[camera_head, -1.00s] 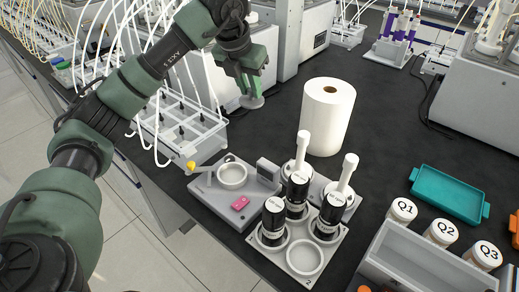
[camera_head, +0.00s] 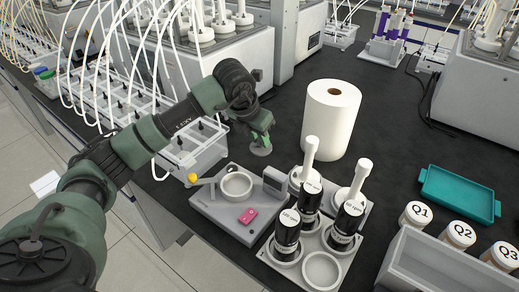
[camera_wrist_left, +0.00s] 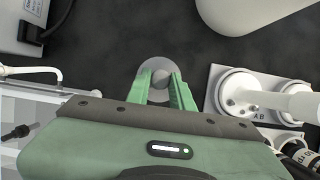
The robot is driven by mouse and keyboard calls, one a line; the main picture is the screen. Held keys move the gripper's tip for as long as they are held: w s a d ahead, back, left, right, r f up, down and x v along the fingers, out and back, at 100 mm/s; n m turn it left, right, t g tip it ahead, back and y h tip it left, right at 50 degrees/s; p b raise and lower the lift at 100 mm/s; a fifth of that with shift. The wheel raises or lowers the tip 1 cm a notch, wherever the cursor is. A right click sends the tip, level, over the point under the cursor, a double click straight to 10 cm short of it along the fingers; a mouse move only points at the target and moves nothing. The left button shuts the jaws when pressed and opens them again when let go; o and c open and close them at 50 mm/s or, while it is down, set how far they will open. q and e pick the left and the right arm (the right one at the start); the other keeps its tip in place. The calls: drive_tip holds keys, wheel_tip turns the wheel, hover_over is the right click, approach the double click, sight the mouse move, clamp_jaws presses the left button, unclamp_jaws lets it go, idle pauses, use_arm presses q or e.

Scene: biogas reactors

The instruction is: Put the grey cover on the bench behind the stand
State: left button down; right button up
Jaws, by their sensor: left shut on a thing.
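My left gripper (camera_head: 261,137) points down and is shut on the grey cover (camera_head: 261,149), a small round disc. The cover is at or just above the dark bench top (camera_head: 285,110), left of the paper roll; I cannot tell if it touches. In the left wrist view the cover (camera_wrist_left: 155,68) shows between the two green fingers (camera_wrist_left: 156,88), over bare bench. The grey stand (camera_head: 318,262), holding several black-and-white containers and an empty round seat, is in front and to the right of the gripper. My right gripper is not in view.
A white paper roll (camera_head: 330,118) stands right of the gripper. A grey device (camera_head: 212,207) with a white dish (camera_head: 236,185) and a pink item (camera_head: 248,216) sits in front. A clear rack (camera_head: 190,160) with tubing is at the left. A teal tray (camera_head: 458,194) lies at the right.

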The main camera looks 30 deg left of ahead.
sight(259, 149)
use_arm(q)
drive_tip(key=shift+f, duration=0.6)
wheel_tip(259, 149, down, 4)
drive_tip(key=shift+r, duration=0.25)
drive_tip(key=shift+f, duration=0.2)
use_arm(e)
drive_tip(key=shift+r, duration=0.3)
use_arm(q)
drive_tip(key=shift+f, duration=0.25)
drive_tip(key=c, duration=1.2)
unclamp_jaws()
drive_tip(key=shift+r, duration=0.1)
drive_tip(key=shift+c, duration=0.2)
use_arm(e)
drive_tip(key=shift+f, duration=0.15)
use_arm(q)
drive_tip(key=shift+r, duration=0.15)
